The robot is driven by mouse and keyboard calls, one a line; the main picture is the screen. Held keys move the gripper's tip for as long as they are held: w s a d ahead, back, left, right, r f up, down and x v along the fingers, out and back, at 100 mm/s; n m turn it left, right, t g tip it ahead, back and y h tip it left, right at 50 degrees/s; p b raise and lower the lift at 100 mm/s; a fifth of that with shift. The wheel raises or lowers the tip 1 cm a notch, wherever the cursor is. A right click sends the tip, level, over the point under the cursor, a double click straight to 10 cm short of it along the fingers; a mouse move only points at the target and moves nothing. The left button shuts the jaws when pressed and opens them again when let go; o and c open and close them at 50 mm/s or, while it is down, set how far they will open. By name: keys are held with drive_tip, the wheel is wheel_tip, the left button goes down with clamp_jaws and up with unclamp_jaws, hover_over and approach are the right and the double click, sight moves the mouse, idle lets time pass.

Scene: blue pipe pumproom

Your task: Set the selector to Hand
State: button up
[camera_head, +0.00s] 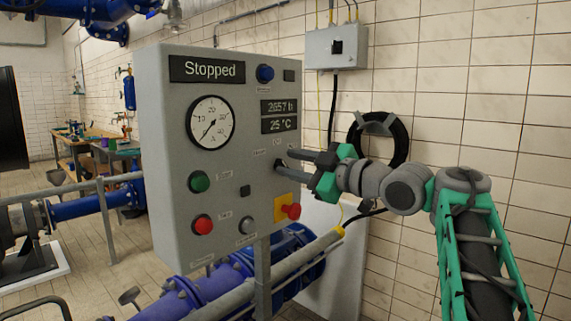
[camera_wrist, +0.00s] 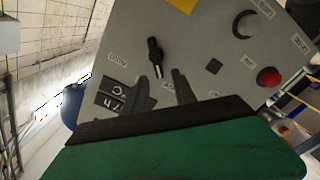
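The grey control panel (camera_head: 170,150) stands in front of me; its display (camera_head: 207,70) reads "Stopped". The selector is a black knob (camera_wrist: 155,52) with a white mark on its lower end, in the wrist view. Small labels surround it, too blurred to read surely. My gripper (camera_head: 284,160) is at the panel's right side, its two dark fingers apart. In the wrist view the fingers (camera_wrist: 168,76) are also apart with nothing between them, just below the knob. The knob's lower end is close to the left fingertip; I cannot tell whether they touch. In the head view the fingers largely hide the selector.
A red emergency button on a yellow plate (camera_head: 286,208) sits below my gripper. A green button (camera_head: 199,181), red button (camera_head: 203,225) and pressure gauge (camera_head: 211,122) are further left. A black hose coil (camera_head: 400,140) hangs on the wall behind. Blue pipes (camera_head: 190,295) run below.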

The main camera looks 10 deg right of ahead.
drive_tip(key=v, duration=0.5)
drive_tip(key=shift+s+d, duration=0.15)
drive_tip(key=shift+s, duration=0.05)
drive_tip(key=a+f+m+g+h+p, duration=0.3)
drive_tip(key=a+f+m+h+p, duration=0.25)
drive_tip(key=f+m+p, duration=0.3)
drive_tip(key=s+d+f+m+g+h+p, duration=0.2)
drive_tip(key=s+f+m+g+h+p, duration=0.3)
drive_tip(key=s+f, duration=1.4)
drive_tip(key=s+m+g+p, duration=0.2)
drive_tip(key=g, duration=0.1)
